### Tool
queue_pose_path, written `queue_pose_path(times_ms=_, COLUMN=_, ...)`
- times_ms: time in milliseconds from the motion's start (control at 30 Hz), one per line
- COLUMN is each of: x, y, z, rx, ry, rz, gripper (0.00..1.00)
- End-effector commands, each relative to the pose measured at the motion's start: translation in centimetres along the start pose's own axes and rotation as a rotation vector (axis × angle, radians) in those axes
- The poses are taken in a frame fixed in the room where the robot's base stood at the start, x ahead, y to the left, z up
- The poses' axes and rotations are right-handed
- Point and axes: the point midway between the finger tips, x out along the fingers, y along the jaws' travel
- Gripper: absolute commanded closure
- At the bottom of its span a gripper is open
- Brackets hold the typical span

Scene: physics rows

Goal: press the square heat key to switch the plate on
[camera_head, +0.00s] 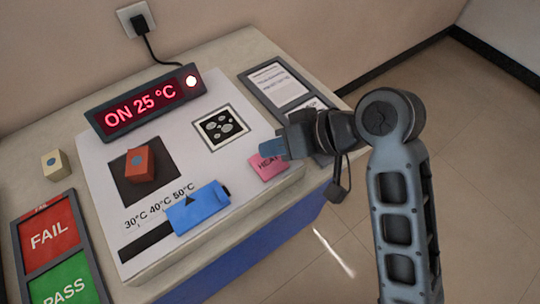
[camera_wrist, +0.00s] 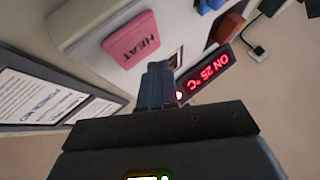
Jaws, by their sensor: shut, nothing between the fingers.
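The pink square heat key (camera_head: 268,168), marked HEAT, sits at the right front of the white device panel. It also shows in the wrist view (camera_wrist: 131,40). My gripper (camera_head: 270,147) is shut and empty, with its blue-grey fingertips just above the key's far edge. In the wrist view the fingers (camera_wrist: 157,82) stand beside the key, with a gap between them in the picture. The display (camera_head: 145,104) reads ON 25 °C, with a bright round lamp at its right end. A red block (camera_head: 140,164) sits on the dark square plate (camera_head: 164,194).
A blue slider (camera_head: 198,208) lies on the dark track near the 30, 40 and 50 °C marks. A patterned marker (camera_head: 220,128) is on the panel. A beige block (camera_head: 55,165), FAIL (camera_head: 48,235) and PASS trays stand left. Framed papers (camera_head: 275,82) lie behind my gripper.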

Motion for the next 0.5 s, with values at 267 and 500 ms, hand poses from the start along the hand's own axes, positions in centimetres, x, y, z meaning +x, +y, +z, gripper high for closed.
queue_pose_path(times_ms=267, x=-2.1, y=-1.5, z=-1.5, rx=0.0, ry=0.0, rz=0.0, gripper=1.0)
queue_pose_path(times_ms=500, x=-3.6, y=-2.6, z=-2.6, rx=0.0, ry=0.0, rz=0.0, gripper=1.0)
